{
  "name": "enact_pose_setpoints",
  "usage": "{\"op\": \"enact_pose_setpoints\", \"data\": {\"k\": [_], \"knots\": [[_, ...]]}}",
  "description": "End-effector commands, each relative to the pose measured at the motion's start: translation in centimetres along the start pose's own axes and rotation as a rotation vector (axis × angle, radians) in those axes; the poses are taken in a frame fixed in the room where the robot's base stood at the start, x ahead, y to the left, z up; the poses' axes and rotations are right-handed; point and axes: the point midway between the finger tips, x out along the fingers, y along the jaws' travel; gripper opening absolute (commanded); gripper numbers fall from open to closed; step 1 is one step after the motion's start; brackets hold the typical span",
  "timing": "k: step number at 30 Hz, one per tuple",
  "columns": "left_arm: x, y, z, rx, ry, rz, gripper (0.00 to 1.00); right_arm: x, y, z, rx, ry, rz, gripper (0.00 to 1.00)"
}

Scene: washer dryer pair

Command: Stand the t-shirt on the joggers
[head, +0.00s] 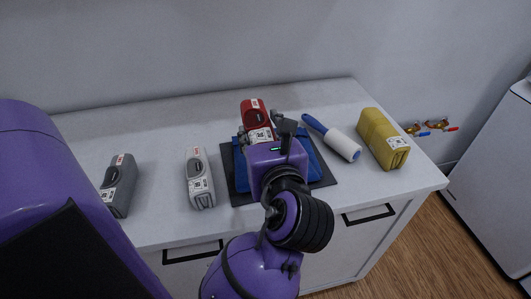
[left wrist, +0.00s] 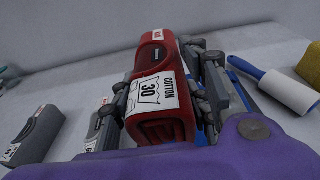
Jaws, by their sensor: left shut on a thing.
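A red folded garment (head: 252,108), taken to be the t-shirt, has a white label reading "COTTON 30" in the left wrist view (left wrist: 160,65). My left gripper (head: 259,131) is shut on it, with a finger on each side in the left wrist view (left wrist: 162,103). The red bundle is upright. A blue folded garment (head: 313,164), perhaps the joggers, lies flat on a dark mat (head: 324,181), below and behind my gripper. My gripper hides much of the blue garment, and whether the red bundle touches it cannot be told. My right gripper is not in view.
A dark grey bundle (head: 121,180) and a light grey bundle (head: 198,172) stand to the left on the white counter (head: 160,215). A lint roller (head: 340,144) and a yellow bundle (head: 380,136) are to the right. Free counter lies between the grey bundles and behind them.

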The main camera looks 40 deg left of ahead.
Motion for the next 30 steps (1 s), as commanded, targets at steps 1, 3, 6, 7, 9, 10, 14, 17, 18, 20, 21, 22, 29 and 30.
{"op": "enact_pose_setpoints", "data": {"k": [1,3,6,7,9,10,14,17,18,20,21,22,29,30], "knots": [[1.1,-0.1,-1.3,0.009,0.000,0.002,0.13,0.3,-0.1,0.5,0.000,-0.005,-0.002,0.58],[2.4,-0.1,-2.2,0.007,-0.001,0.002,0.13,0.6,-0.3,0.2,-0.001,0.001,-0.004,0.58],[3.8,-0.3,-3.2,0.004,-0.003,0.000,0.13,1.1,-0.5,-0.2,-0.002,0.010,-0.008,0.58],[4.1,-0.3,-3.4,0.003,-0.002,0.000,0.13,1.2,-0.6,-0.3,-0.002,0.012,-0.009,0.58],[4.5,-0.4,-3.7,0.000,-0.003,-0.001,0.13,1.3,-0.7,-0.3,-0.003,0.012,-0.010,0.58],[4.7,-0.4,-3.8,-0.001,-0.003,-0.001,0.13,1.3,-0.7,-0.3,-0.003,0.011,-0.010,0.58],[5.2,-0.5,-4.2,0.000,-0.004,-0.001,0.13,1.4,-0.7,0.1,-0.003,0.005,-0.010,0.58],[6.0,-0.5,-5.4,0.002,0.000,-0.001,0.13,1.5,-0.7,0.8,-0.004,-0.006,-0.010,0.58],[6.1,-0.5,-6.2,0.004,0.001,-0.001,0.13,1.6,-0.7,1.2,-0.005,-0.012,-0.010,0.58],[6.3,-0.5,-7.1,0.004,0.000,-0.001,0.13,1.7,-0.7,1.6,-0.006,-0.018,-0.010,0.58],[6.3,-0.5,-7.5,0.003,-0.001,-0.001,0.13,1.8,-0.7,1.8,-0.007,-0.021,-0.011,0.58],[6.4,-0.5,-7.7,0.001,-0.001,-0.002,0.13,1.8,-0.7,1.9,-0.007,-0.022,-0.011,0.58],[6.3,-0.5,-7.6,-0.002,-0.001,-0.002,0.47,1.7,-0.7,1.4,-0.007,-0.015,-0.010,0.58],[6.3,-0.5,-7.6,-0.002,-0.002,-0.003,0.52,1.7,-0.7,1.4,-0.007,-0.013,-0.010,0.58]]}}
